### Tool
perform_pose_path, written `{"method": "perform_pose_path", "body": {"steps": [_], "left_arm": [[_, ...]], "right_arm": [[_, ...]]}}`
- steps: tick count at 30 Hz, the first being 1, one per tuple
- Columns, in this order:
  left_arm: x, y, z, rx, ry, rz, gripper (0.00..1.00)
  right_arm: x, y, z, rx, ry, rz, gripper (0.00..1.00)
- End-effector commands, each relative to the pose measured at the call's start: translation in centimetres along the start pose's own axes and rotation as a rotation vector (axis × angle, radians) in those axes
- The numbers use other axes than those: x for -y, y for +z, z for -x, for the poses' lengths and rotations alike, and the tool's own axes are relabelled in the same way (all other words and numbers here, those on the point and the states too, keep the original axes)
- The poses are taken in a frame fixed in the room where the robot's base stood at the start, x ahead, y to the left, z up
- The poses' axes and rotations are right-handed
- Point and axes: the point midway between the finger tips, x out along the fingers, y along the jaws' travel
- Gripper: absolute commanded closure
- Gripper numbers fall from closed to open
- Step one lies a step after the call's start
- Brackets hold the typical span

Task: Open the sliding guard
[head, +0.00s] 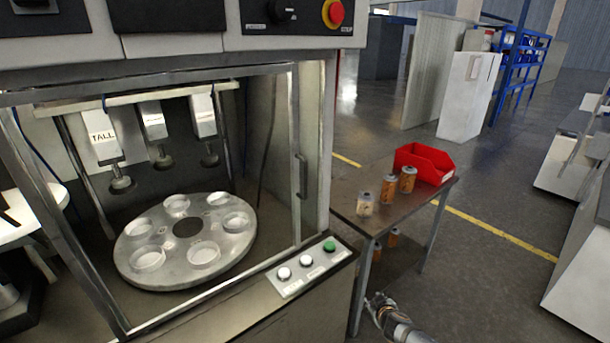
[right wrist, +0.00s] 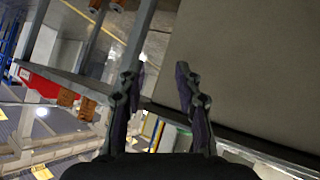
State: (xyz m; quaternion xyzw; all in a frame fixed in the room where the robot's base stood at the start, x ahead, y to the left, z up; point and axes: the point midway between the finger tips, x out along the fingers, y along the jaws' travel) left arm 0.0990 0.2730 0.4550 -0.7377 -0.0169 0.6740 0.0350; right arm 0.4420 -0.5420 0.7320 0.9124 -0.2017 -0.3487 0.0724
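The sliding guard is a clear panel in a metal frame (head: 296,150) across the front of the machine, with an upright bar handle (head: 302,177) at its right side. It appears shut across the opening. Behind it is a round metal turntable (head: 188,228) with several cups. My right gripper (head: 378,303) is low at the bottom of the head view, right of the machine and well below and apart from the handle. In the right wrist view its fingers (right wrist: 160,80) are spread with nothing between them. My left gripper is not in view.
A button panel (head: 305,268) sits on the ledge under the guard. A side table (head: 400,212) to the right holds several cartridges (head: 389,189) and a red bin (head: 424,163), close to my right gripper. A red stop button (head: 333,13) is above. Open floor lies beyond.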

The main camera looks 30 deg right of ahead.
Motion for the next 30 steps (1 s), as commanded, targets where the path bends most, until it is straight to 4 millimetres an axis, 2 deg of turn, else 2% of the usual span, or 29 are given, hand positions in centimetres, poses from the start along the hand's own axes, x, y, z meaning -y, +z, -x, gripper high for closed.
{"method": "perform_pose_path", "body": {"steps": [1, 2, 3, 5, 6, 9, 12, 16, 23, 29, 30], "left_arm": [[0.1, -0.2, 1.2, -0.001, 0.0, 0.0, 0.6], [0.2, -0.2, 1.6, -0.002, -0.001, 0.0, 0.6], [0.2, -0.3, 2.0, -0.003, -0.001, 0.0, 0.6], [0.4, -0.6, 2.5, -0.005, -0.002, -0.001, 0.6], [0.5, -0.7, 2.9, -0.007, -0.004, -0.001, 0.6], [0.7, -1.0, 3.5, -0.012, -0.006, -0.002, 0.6], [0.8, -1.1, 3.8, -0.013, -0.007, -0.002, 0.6], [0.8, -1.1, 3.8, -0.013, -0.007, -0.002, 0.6], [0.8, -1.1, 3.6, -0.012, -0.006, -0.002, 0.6], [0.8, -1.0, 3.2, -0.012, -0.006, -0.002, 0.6], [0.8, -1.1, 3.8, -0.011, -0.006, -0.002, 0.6]], "right_arm": [[-1.2, -8.2, 1.7, -0.123, -0.003, -0.016, 0.66], [-1.4, -12.4, 2.8, -0.19, -0.011, -0.033, 0.66], [-1.3, -17.5, 4.7, -0.277, -0.028, -0.056, 0.66], [-0.6, -24.3, 7.9, -0.396, -0.069, -0.088, 0.66], [0.1, -28.1, 10.2, -0.465, -0.102, -0.107, 0.66], [2.3, -34.8, 15.5, -0.598, -0.191, -0.146, 0.66], [4.1, -38.3, 19.2, -0.673, -0.262, -0.172, 0.66], [5.1, -39.7, 21.1, -0.707, -0.302, -0.189, 0.66], [5.0, -40.0, 20.6, -0.705, -0.298, -0.198, 0.66], [5.7, -41.5, 19.1, -0.709, -0.305, -0.206, 0.66], [5.5, -42.1, 18.9, -0.707, -0.302, -0.205, 0.66]]}}
